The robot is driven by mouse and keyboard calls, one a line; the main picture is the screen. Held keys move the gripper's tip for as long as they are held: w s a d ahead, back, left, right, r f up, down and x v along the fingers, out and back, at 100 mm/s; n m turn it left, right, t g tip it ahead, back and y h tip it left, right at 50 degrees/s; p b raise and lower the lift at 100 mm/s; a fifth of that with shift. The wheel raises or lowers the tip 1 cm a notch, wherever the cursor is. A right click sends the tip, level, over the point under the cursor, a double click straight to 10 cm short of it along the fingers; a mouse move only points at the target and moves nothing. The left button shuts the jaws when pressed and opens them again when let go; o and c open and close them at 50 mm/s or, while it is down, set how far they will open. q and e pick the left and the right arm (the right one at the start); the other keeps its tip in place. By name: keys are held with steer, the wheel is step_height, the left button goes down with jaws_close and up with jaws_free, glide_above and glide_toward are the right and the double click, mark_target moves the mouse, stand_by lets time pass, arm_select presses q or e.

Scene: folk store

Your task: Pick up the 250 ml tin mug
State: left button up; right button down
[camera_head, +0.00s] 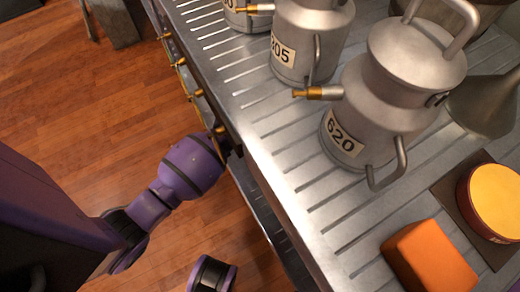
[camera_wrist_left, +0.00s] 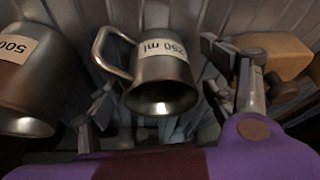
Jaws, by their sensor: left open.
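The 250 ml tin mug (camera_wrist_left: 163,75) shows in the left wrist view, near the middle. It is grey metal with a white label that reads upside down. Its flared rim points toward the bottom of the picture, and its handle (camera_wrist_left: 108,50) is on the left. My left gripper (camera_wrist_left: 158,97) is open, with one finger on each side of the mug. I cannot tell whether either finger touches it. The mug and the left gripper's fingers do not show in the head view. My right gripper is not in view.
A larger mug marked 500 (camera_wrist_left: 32,75) stands left of the mug in the wrist view, and a tan block (camera_wrist_left: 275,52) lies right. In the head view, metal cans (camera_head: 375,110) stand on the ribbed counter (camera_head: 290,185), with an orange block (camera_head: 428,258) and a round cheese (camera_head: 492,200).

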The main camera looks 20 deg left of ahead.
arm_select(q)
steer(key=shift+c, duration=0.2)
steer(key=c, duration=1.3)
steer(key=shift+c, duration=0.2)
